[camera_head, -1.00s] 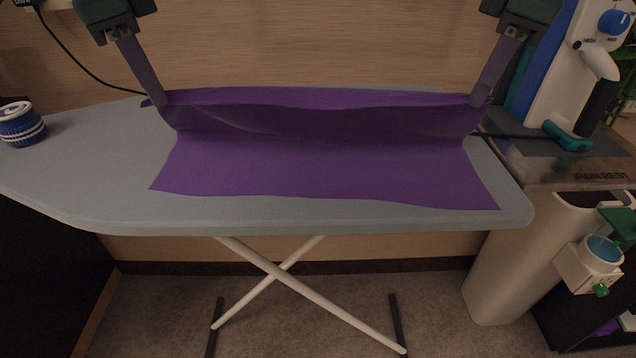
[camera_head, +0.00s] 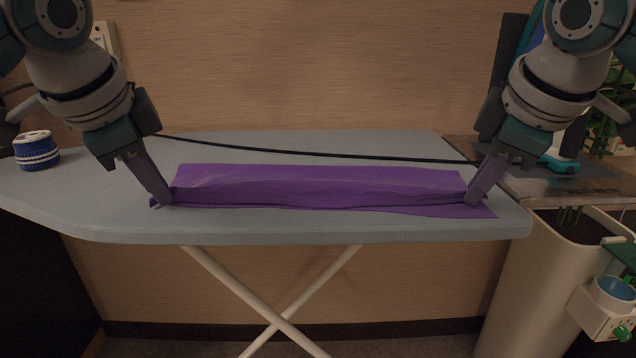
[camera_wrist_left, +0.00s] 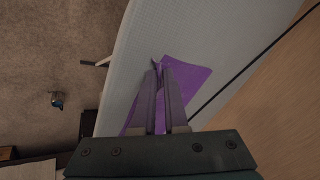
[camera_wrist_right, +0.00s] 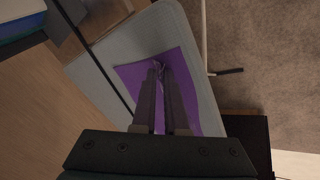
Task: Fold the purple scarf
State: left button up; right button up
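The purple scarf (camera_head: 320,185) lies on the grey ironing board as a long narrow strip, doubled over with its loose edge near the board's front. It also shows in the left wrist view (camera_wrist_left: 190,78) and the right wrist view (camera_wrist_right: 182,70). My left gripper (camera_head: 166,202) is at the strip's front left corner, its fingers close together with scarf cloth pinched at the tips. My right gripper (camera_head: 472,198) is at the front right corner, also closed on the cloth. A bit of cloth sticks out beyond the right fingers.
The ironing board (camera_head: 100,210) has free room left of the scarf. A blue and white striped container (camera_head: 36,150) stands at its left end. A dark cord (camera_head: 330,155) runs across behind the scarf. A pale bin (camera_head: 540,290) stands at the right.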

pick_arm(q)
jog(key=o, duration=0.7)
jog(key=shift+c, duration=0.2)
pick_arm(e)
jog(key=o, duration=0.7)
jog(key=shift+c, duration=0.2)
pick_arm(q)
jog(key=s+v, duration=0.1)
jog(key=v, duration=0.9)
pick_arm(e)
jog(key=s+v, duration=0.1)
jog(key=v, duration=0.9)
pick_arm(q)
jog(key=shift+s+r, duration=0.15)
jog(key=shift+c, duration=0.2)
pick_arm(e)
jog(key=shift+s+r, duration=0.15)
jog(key=shift+c, duration=0.2)
